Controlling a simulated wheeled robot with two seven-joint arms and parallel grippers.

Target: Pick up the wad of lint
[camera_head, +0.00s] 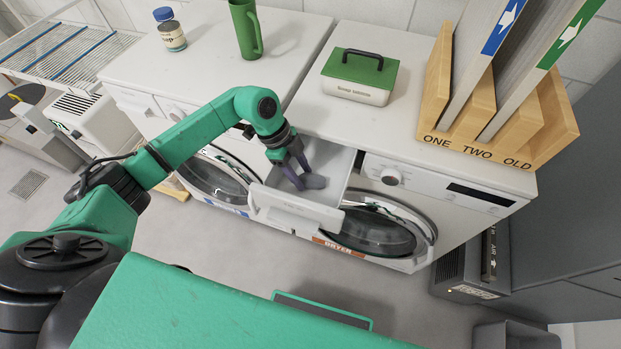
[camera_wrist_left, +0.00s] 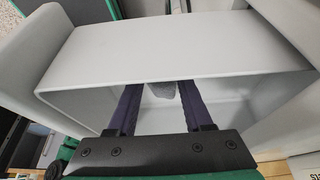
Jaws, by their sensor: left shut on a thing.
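The wad of lint (camera_head: 315,182) is a small grey lump in the open white drawer (camera_head: 296,207) of the dryer. My left gripper (camera_head: 301,178) reaches down into that drawer, and its dark fingers are closed on the lint. In the left wrist view the fingers (camera_wrist_left: 158,97) run under the drawer's pale edge (camera_wrist_left: 170,50), with part of the grey lint (camera_wrist_left: 157,91) between them. The edge hides the fingertips and the rest of the lint. I cannot tell whether the lint still touches the drawer floor. My right gripper is not in view.
A green-lidded box (camera_head: 358,78) and a wooden rack (camera_head: 500,135) marked ONE, TWO, OLD stand on the dryer top. A green mug (camera_head: 246,30) and a blue-capped jar (camera_head: 171,32) stand on the machine to the left. The drawer walls are close around my left fingers.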

